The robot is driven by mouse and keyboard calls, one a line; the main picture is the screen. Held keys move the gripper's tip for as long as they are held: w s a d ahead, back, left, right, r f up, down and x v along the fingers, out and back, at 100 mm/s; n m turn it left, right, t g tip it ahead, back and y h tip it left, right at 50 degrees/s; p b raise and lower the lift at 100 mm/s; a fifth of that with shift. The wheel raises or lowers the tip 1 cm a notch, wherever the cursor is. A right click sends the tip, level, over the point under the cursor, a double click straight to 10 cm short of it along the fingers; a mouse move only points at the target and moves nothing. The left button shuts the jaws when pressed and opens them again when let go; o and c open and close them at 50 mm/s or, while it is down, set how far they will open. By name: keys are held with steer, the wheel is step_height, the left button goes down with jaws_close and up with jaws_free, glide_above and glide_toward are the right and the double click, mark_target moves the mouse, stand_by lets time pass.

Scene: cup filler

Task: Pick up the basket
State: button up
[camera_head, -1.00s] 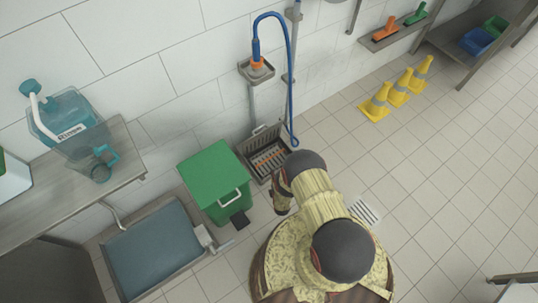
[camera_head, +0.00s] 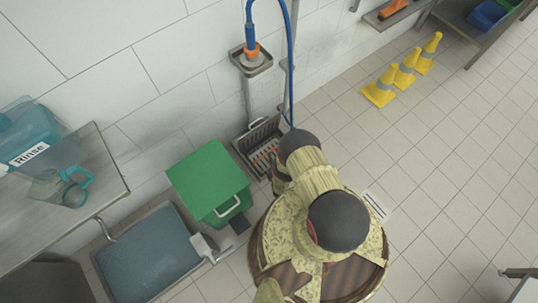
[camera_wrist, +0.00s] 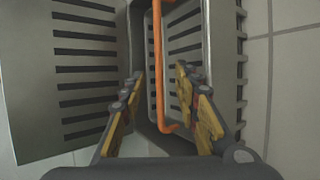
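The basket (camera_head: 253,137) is a grey slotted crate on the floor against the wall, with orange showing inside it. In the wrist view its slotted wall (camera_wrist: 85,62) fills much of the picture, and an orange handle-like bar (camera_wrist: 157,60) runs up the middle. My gripper (camera_wrist: 160,74) is open, its two fingers apart on either side of the orange bar. I cannot tell whether either finger touches it. In the head view my arm hides the gripper and the basket's right side.
A green bin (camera_head: 208,180) stands close to the basket's left. A blue hose (camera_head: 291,60) hangs above it from a wall holder. A steel shelf (camera_head: 100,175) is at left. Yellow cones (camera_head: 380,93) stand to the right. The tiled floor at right is mostly clear.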

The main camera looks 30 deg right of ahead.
steer(key=b+x, duration=0.3)
steer(key=x, duration=0.3)
steer(key=shift+w, duration=0.1)
steer(key=shift+c, duration=1.2)
jaws_close()
